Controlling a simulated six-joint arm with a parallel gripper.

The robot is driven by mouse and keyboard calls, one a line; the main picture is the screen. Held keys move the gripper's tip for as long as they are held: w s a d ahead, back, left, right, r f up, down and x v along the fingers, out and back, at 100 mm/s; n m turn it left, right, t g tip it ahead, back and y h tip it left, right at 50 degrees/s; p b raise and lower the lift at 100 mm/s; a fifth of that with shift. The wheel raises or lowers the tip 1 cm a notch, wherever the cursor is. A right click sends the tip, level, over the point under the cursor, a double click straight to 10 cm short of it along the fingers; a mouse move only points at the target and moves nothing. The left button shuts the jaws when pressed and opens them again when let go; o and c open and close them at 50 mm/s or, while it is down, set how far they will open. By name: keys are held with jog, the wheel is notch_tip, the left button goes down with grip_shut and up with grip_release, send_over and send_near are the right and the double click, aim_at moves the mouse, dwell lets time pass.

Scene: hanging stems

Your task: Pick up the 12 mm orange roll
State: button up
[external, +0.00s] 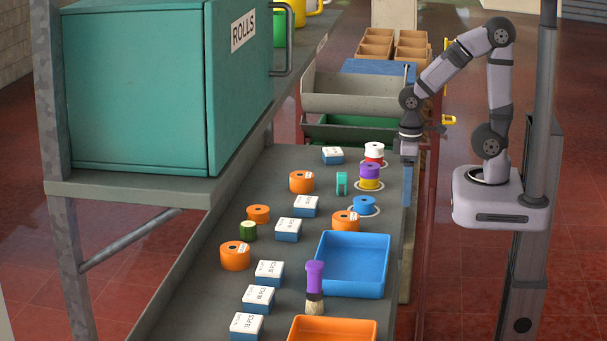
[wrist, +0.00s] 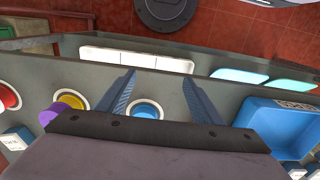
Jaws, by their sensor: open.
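Several orange rolls lie on the grey bench in the external view: one at the back (external: 301,182), a smaller one (external: 258,214), one at the front left (external: 236,256) and one by the blue tray (external: 346,221). Their labels are too small to read, so I cannot tell which is 12 mm. My gripper (external: 407,155) is above the bench's right edge, apart from all of them. In the wrist view my gripper (wrist: 157,98) is open, with a blue roll (wrist: 145,110) showing between its fingers. No orange roll shows there.
A blue tray (external: 325,283) and an orange tray (external: 332,323) stand in front. White-and-blue boxes (external: 288,230) line the bench. Purple-yellow and red-white roll stacks (external: 370,172) stand near my gripper. A teal cabinet (external: 140,90) overhangs the left.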

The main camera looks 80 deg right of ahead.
notch_tip(320, 180, up, 6)
jog(key=w+a+r+m+t+y+p, duration=0.15)
jog(key=w+a+t, duration=0.35)
jog(key=w+a, duration=0.7)
jog(key=w+a+m+t+y, duration=0.2)
jog(key=w+a+t, duration=0.45)
jog(key=a, duration=0.85)
jog(key=m+g+h, duration=0.1)
jog(key=m+h, duration=0.3)
jog(key=h, duration=0.8)
send_near(352, 220)
notch_tip(352, 220, up, 5)
jog(key=s, duration=0.1)
jog(key=f, duration=0.4)
jog(key=shift+a+m+p, duration=0.25)
jog(key=shift+a+p, duration=0.1)
jog(key=shift+a, duration=0.05)
jog(key=shift+f, duration=0.25)
jog(key=shift+p+x, duration=1.15)
jog(key=shift+x, duration=2.3)
jog(key=shift+d, duration=0.1)
